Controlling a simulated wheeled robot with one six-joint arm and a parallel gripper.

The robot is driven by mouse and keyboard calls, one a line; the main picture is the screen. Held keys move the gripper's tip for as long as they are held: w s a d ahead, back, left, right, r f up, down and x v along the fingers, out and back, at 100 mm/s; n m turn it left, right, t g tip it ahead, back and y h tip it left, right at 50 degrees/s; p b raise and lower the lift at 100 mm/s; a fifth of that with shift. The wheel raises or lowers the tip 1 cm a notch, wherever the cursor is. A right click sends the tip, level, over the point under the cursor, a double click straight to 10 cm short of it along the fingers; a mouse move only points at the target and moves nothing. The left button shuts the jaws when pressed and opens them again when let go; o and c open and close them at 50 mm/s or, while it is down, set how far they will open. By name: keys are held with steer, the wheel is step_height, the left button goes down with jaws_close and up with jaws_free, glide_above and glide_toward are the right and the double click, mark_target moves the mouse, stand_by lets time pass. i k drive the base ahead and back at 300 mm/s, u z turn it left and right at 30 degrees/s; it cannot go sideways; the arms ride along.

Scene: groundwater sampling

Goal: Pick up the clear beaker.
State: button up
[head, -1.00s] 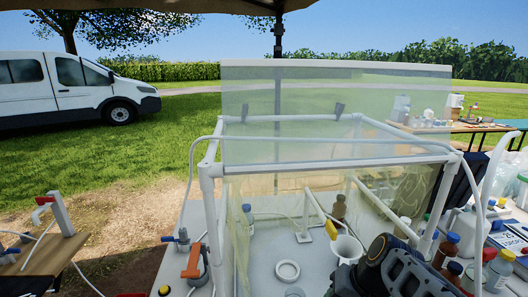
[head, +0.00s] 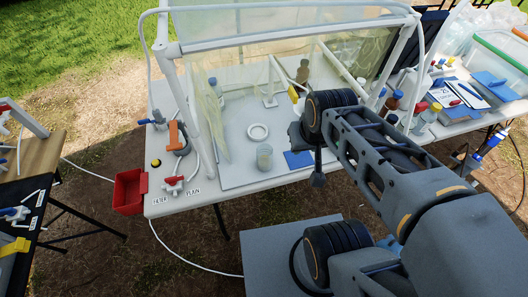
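A clear beaker (head: 264,157) stands upright on the white table inside the frame enclosure, near its front edge. It looks like a small see-through cup. A white ring (head: 258,132) lies just behind it. My gripper (head: 297,135) is a dark shape at the end of my arm, to the right of the beaker and apart from it in the picture. My arm's dark joint partly hides it, and its fingers do not show clearly. Nothing is visibly held.
A white pipe frame with clear sheeting (head: 235,92) surrounds the work area. A blue pad (head: 298,159) lies right of the beaker. A brown bottle (head: 303,70) stands farther back. A red bin (head: 130,190) hangs at the table's left end. Bottles and a clipboard crowd the right.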

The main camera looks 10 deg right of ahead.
mark_target(265, 152)
steer(key=u, duration=0.5)
steer(key=k, duration=0.25)
steer(key=z, duration=0.75)
steer(key=i, duration=0.15)
steer(key=z, duration=0.05)
steer(key=k, duration=0.95)
steer(key=u, duration=1.6)
steer(key=i, duration=0.85)
steer(key=u, duration=0.15)
